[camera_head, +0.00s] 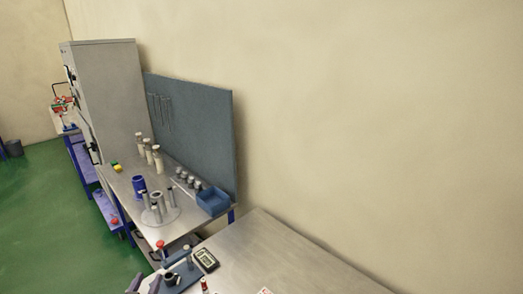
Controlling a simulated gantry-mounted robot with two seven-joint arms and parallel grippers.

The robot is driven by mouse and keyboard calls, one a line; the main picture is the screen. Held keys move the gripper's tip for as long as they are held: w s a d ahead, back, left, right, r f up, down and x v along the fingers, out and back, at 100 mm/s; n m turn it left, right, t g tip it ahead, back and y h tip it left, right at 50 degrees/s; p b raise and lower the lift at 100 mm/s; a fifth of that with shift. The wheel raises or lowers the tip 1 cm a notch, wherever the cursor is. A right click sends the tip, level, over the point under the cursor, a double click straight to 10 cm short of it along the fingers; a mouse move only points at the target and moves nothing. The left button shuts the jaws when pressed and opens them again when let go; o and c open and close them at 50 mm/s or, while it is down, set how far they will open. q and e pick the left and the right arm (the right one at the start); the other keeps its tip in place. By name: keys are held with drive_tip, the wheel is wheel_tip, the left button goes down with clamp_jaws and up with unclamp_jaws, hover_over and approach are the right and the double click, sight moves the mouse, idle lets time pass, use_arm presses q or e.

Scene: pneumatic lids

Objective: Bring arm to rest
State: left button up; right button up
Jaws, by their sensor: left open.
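The rest of my left arm is outside the frame. My right gripper is not in view.
A second bench (125,187) holds a round plate with metal cylinders (158,213), a blue cylinder (139,186), pale bottles (157,158) and a blue bin (213,200). A small meter (205,260) lies beside the fixture. The near table's right part is largely clear.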

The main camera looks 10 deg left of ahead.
use_arm(q)
drive_tip(key=s+d+f+g+h, duration=0.1)
drive_tip(key=s+d+f, duration=0.2)
drive_tip(key=s+d, duration=0.1)
drive_tip(key=s+d+f+m+g+h, duration=0.1)
drive_tip(key=s+d+f+g, duration=0.1)
drive_tip(key=s+d+f, duration=0.1)
drive_tip(key=s+d+f+m+g, duration=0.1)
drive_tip(key=s+d+f, duration=0.2)
drive_tip(key=s+d, duration=0.3)
drive_tip(key=shift+s+d+f+g+h, duration=0.1)
drive_tip(key=shift+s+f+g+h, duration=0.15)
drive_tip(key=shift+s+g+h, duration=0.2)
drive_tip(key=s+d+r+m+g, duration=0.1)
drive_tip(key=s+d+g, duration=0.3)
drive_tip(key=s, duration=0.4)
drive_tip(key=s+d+r+m+g, duration=0.1)
drive_tip(key=s+d+g, duration=0.25)
drive_tip(key=s, duration=0.45)
wheel_tip(320, 180, up, 18)
drive_tip(key=s+g+p, duration=0.1)
drive_tip(key=p, duration=1.7)
drive_tip(key=shift+a+p, duration=0.35)
drive_tip(key=shift+f, duration=0.15)
